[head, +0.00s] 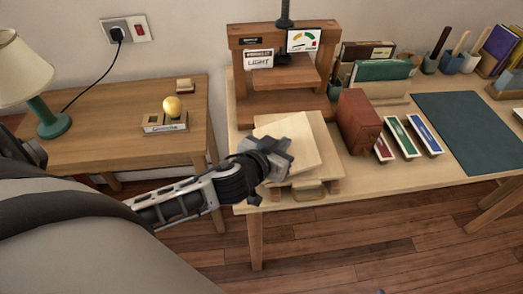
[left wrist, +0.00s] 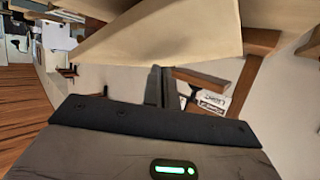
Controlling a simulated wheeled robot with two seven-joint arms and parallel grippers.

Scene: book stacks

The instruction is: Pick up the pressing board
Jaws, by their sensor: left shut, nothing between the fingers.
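A pale, flat board (head: 309,148), which looks like the pressing board, lies askew on other pale boards at the front left of the worktable, below the wooden press. Part of it is hidden behind my left gripper (head: 278,155). That gripper is shut and empty, at the board's left side; I cannot tell whether it touches the board. In the left wrist view the shut fingers (left wrist: 158,87) are close to the edge of a large pale board (left wrist: 160,30). My right gripper does not show.
The wooden press (head: 285,78) stands behind the boards. A red-brown block (head: 359,122) stands close on their right, with several coloured pieces beyond it. A side table (head: 75,140) with a lamp (head: 52,115) is at left. A dark green mat (head: 470,125) lies clear at right.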

